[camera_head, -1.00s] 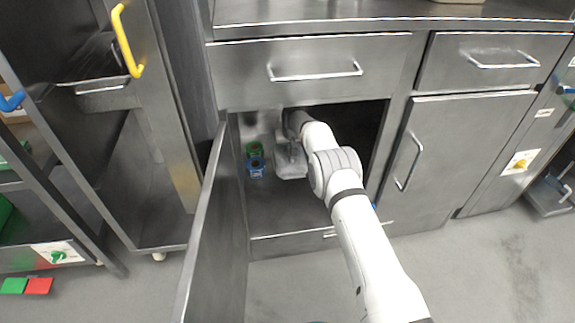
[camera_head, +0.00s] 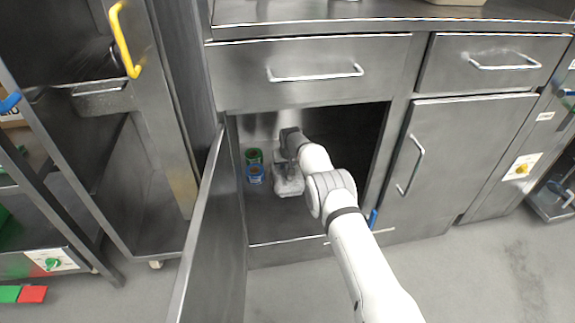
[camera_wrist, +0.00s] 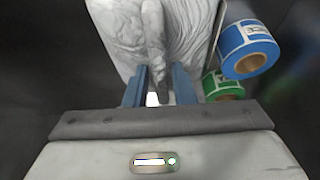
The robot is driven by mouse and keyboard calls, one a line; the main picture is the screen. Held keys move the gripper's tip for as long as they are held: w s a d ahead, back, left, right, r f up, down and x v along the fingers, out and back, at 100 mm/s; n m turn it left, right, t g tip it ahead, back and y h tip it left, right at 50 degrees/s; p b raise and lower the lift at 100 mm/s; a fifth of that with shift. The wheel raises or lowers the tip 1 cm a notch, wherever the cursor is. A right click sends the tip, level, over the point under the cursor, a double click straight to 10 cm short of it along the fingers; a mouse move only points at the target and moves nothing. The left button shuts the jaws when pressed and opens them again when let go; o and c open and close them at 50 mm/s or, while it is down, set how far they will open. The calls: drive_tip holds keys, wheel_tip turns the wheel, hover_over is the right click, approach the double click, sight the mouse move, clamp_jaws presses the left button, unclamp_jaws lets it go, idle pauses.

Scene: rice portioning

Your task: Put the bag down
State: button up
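A pale grey, crumpled bag (camera_head: 288,182) is inside the open lower cupboard (camera_head: 262,212). My gripper (camera_head: 290,146) is above it, and the arm reaches in through the opening. In the wrist view the bag (camera_wrist: 135,35) fills the upper middle, with its narrow twisted neck between the two blue fingers of my gripper (camera_wrist: 158,87). The fingers are close around the neck. The bag's underside is hidden, so I cannot tell whether it touches the cupboard floor.
A green roll (camera_head: 254,156) and a blue roll (camera_head: 256,175) stand beside the bag on its left; the blue roll (camera_wrist: 248,48) is near it in the wrist view. The open cupboard door (camera_head: 212,240) bounds the left. The cupboard's right side is dark.

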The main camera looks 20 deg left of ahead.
drive_tip(key=shift+o, duration=1.2)
drive_tip(key=shift+r, duration=0.1)
drive_tip(key=p+v, duration=0.3)
drive_tip(key=v, duration=0.3)
drive_tip(key=shift+r+p, duration=0.2)
drive_tip(key=shift+p, duration=0.2)
drive_tip(key=shift+s+d+r, duration=0.1)
drive_tip(key=shift+s+r, duration=0.15)
drive_tip(key=shift+r, duration=0.25)
drive_tip(key=shift+s, duration=0.15)
